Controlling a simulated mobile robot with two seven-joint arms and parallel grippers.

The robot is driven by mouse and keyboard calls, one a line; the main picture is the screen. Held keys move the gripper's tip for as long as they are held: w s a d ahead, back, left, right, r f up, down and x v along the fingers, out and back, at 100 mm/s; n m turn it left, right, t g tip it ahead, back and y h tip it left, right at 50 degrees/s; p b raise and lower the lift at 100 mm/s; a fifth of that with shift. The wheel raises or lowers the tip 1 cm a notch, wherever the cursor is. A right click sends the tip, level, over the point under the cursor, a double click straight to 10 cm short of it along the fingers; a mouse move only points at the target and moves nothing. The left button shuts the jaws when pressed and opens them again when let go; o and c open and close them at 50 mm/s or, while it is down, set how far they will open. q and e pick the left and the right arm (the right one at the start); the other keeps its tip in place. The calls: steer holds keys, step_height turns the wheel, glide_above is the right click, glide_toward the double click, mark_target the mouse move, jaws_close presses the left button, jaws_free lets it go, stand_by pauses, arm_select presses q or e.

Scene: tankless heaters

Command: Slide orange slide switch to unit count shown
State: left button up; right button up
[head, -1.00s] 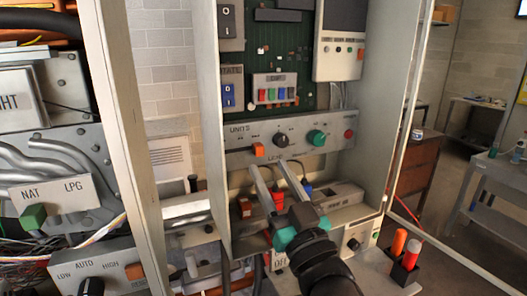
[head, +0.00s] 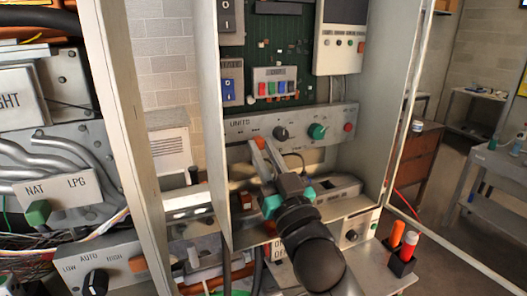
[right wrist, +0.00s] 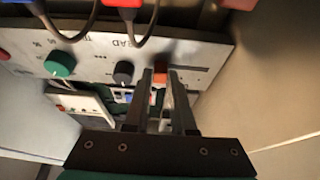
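The orange slide switch (head: 261,143) sits low on the left part of the grey panel marked UNITS (head: 330,128). My right gripper (head: 261,145) reaches up to it from below. Its two fingers stand on either side of the switch, with a gap about as wide as the switch. In the right wrist view, the orange switch (right wrist: 159,97) fills the space between the fingertips (right wrist: 160,92), which look closed on it. The position marks beside the switch are too small to read. My left gripper is in neither view.
A dark knob (head: 280,133), a green knob (head: 317,131) and a red button (head: 348,127) sit right of the switch. Several coloured modules (head: 274,88) are on the board above. Cabinet walls stand at both sides, the left wall (head: 207,110) being close.

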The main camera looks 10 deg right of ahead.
jaws_close()
stand_by(0.9)
